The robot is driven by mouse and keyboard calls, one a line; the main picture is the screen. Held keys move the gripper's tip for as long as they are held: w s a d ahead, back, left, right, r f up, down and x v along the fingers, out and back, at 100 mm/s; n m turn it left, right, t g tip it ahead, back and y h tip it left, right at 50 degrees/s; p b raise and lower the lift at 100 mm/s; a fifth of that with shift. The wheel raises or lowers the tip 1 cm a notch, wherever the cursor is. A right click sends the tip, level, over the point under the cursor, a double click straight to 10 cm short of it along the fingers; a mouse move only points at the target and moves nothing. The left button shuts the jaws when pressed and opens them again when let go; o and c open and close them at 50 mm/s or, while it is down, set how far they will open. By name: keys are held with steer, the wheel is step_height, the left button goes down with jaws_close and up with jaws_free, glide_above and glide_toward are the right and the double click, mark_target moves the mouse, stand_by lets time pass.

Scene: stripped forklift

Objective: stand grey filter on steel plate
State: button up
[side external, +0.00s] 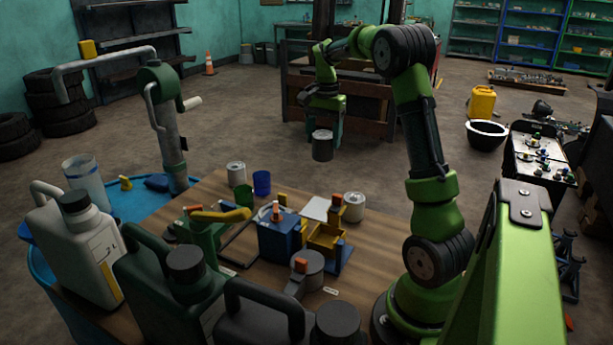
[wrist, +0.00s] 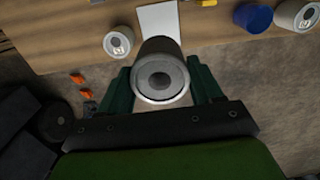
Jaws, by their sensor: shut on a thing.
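The grey filter (side external: 322,147) is a short dark grey cylinder. In the wrist view its round end with a pale rim and central hole (wrist: 160,79) faces the camera. My gripper (side external: 324,128) is shut on it and holds it upright in the air, beyond the table's far edge. In the wrist view my green fingers stand on either side of it. The steel plate (side external: 316,208) is a flat pale square on the wooden table. In the wrist view the plate (wrist: 159,20) lies just above the filter, which may cover its lower edge.
On the table (side external: 222,207) stand a blue cup (side external: 261,183), a pale can (side external: 354,206), another pale can (side external: 236,174), a blue box (side external: 283,236) and a yellow bin (side external: 326,238). Large jugs (side external: 80,245) crowd the front. The air around the filter is clear.

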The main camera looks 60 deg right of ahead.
step_height(320, 180, down, 16)
steer(key=shift+a+r, duration=0.15)
stand_by(0.6)
steer(key=shift+f, duration=0.25)
stand_by(1.5)
steer(key=o, duration=1.4)
steer(key=shift+r, duration=4.05)
